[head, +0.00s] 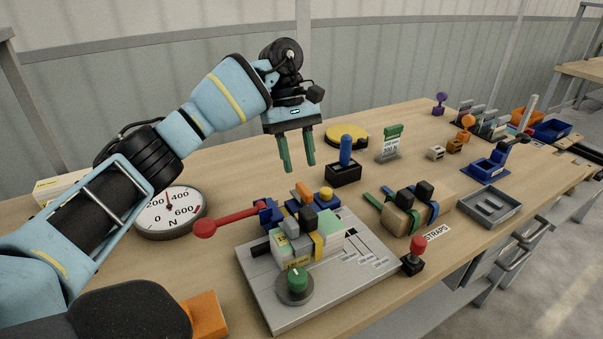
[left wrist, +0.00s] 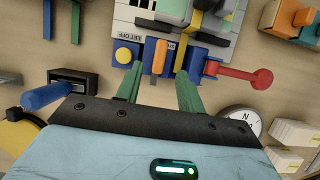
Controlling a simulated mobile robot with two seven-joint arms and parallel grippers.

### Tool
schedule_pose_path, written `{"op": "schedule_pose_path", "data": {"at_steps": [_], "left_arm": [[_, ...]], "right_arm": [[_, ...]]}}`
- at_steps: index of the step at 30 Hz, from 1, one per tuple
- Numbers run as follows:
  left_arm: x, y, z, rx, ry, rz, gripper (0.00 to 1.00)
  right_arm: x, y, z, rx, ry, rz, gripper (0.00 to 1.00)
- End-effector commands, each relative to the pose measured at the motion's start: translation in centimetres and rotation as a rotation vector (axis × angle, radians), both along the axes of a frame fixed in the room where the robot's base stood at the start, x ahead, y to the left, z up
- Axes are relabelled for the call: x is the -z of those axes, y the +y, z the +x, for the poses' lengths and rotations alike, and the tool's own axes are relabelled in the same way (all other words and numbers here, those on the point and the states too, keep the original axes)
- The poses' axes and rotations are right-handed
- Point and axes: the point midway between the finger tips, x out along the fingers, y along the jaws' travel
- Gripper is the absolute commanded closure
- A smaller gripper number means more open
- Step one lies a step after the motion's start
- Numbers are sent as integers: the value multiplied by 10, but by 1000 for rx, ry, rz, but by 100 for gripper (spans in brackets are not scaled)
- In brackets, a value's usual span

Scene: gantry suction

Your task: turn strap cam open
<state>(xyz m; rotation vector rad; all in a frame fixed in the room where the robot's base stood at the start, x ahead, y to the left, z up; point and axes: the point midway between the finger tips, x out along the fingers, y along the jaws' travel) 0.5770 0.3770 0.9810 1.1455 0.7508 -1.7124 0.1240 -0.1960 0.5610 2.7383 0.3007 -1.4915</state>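A grey plate (head: 270,300) holds a stack of blocks (head: 305,245) with a yellow strap (head: 318,245) over it. Behind the stack is a blue mechanism (head: 272,212) with a long red lever (head: 235,222) to the left, an orange tab (head: 304,192) and a yellow button (head: 326,194). I cannot tell which part is the strap cam. In the left wrist view the red lever (left wrist: 240,76) points right and the orange tab (left wrist: 160,57) shows beyond the fingers. My left gripper (head: 297,168) is open and empty, above and behind the mechanism. My right gripper is out of view.
A blue-handled lever (head: 345,152) stands behind the plate. A dial gauge (head: 170,212) is at left, under my left arm. A strapped wooden block (head: 400,220), a red-knobbed lever (head: 416,247) and a grey tray (head: 490,207) lie to the right.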

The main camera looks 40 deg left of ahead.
Motion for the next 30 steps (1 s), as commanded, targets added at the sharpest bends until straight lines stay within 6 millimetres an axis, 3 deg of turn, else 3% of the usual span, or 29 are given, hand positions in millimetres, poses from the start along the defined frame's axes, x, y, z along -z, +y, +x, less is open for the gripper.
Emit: {"op": "schedule_pose_path", "data": {"at_steps": [6,25,28,30], "left_arm": [[-19,7,3,0,0,1,62],[-22,8,3,0,0,1,62],[-36,8,3,0,-11,1,62],[-57,8,2,1,-30,0,62]], "right_arm": [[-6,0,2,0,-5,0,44],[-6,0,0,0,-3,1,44],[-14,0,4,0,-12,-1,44],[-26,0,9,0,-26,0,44]]}}
